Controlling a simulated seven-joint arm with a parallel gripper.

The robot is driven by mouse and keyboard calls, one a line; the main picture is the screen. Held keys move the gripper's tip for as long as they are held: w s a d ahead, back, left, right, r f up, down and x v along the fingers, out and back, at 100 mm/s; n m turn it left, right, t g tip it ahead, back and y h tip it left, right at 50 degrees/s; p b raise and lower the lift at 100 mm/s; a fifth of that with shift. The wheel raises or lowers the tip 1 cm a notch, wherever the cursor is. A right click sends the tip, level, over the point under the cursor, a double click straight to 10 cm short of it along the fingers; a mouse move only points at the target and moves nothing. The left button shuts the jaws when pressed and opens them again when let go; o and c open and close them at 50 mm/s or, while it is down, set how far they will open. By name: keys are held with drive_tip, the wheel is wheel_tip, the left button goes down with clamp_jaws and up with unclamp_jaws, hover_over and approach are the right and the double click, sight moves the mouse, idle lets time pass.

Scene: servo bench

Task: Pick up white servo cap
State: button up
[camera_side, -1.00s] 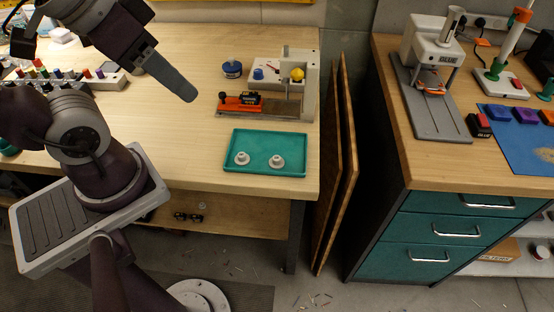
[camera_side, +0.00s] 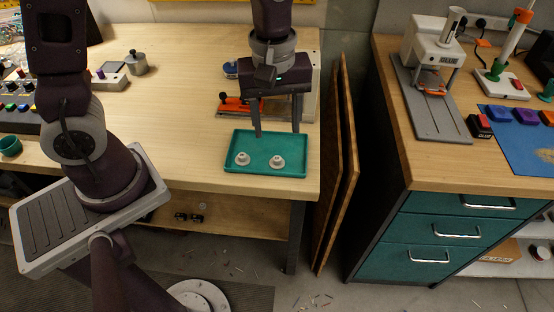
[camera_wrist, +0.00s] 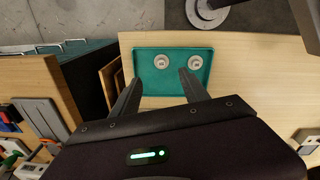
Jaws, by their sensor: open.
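Two white servo caps, the left one (camera_side: 242,159) and the right one (camera_side: 277,162), sit apart in the near half of a teal tray (camera_side: 238,139) on the wooden bench. In the wrist view the two caps show as round white pieces, one at left (camera_wrist: 162,62) and one at right (camera_wrist: 195,62), inside the tray (camera_wrist: 146,58). My gripper (camera_side: 277,135) points down over the far part of the tray, its fingers spread with nothing between them. In the wrist view its fingertips (camera_wrist: 160,76) are apart and short of the caps.
An orange tool fixture (camera_side: 236,105) stands on the bench behind the tray, partly hidden by my gripper. Wooden boards (camera_side: 340,165) lean at the bench's right end. Bare bench (camera_side: 180,115) lies left of the tray.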

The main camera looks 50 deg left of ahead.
sight(277, 158)
drive_tip(key=shift+n, duration=0.4)
wheel_tip(277, 158, down, 9)
drive_tip(key=shift+w+a+f, duration=0.1)
clamp_jaws()
